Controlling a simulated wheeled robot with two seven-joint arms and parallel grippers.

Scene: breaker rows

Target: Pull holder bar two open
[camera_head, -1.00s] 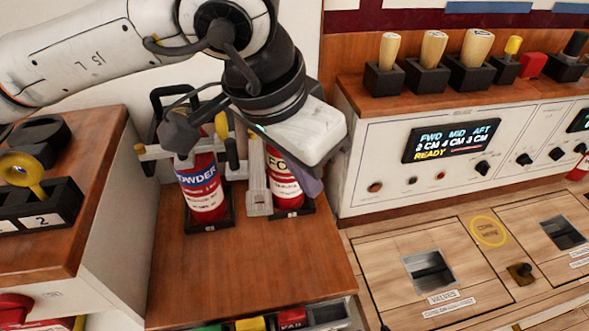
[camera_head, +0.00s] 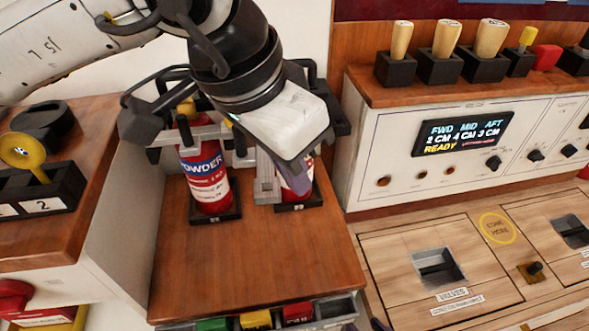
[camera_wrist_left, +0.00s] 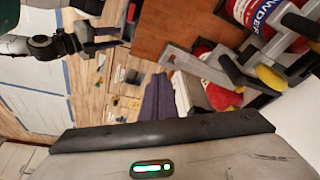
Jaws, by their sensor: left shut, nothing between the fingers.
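A red POWDER extinguisher (camera_head: 208,182) stands upright on a wooden ledge, with a grey holder bar (camera_head: 200,134) across its neck. A second red extinguisher (camera_head: 300,192) stands to its right, mostly hidden by my left gripper. A grey upright piece (camera_head: 265,178) stands between them. Which part is bar two is not clear. My left gripper (camera_head: 298,178) is shut and empty, its purple fingers in front of the second extinguisher. In the left wrist view the fingers (camera_wrist_left: 158,98) are beside a grey bar (camera_wrist_left: 203,66); contact cannot be told. My right gripper (camera_wrist_left: 100,38) seems to show at top left there.
A white control panel (camera_head: 400,170) with a READY display stands at the right, switches on top. Colored blocks (camera_head: 257,320) line the ledge's front. The ledge's front part (camera_head: 250,260) is clear.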

